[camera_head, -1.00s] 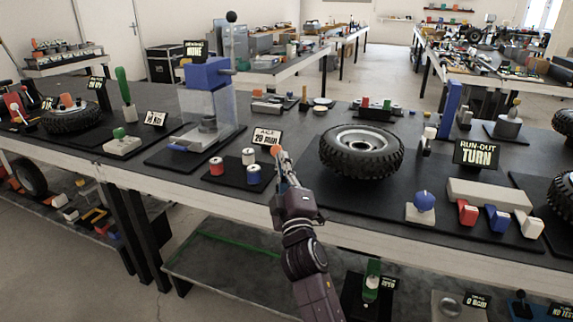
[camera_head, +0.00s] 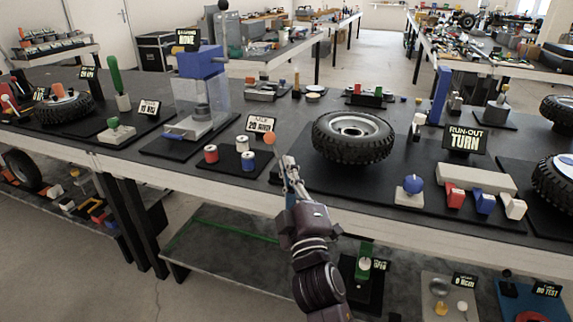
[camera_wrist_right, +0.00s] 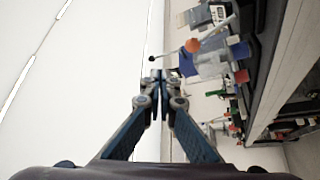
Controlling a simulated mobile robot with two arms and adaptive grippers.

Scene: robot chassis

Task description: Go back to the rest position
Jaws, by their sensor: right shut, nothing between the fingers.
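My right gripper (camera_head: 288,162) is raised at the front edge of the workbench (camera_head: 250,185), between the small spools and the large tyre. Its fingers are shut with nothing between them; the right wrist view also shows the closed fingertips (camera_wrist_right: 157,78). An orange ball (camera_head: 269,137) shows just beyond and left of the fingertips, beside a small sign (camera_head: 261,123). Whether it touches anything there is unclear. My left gripper is not in view.
Three small spools (camera_head: 241,144) stand left of my gripper. A large tyre (camera_head: 352,137) lies to the right. A blue-topped press (camera_head: 200,75) stands behind left. A lower shelf (camera_head: 225,255) is under the bench, and open floor lies at the left front.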

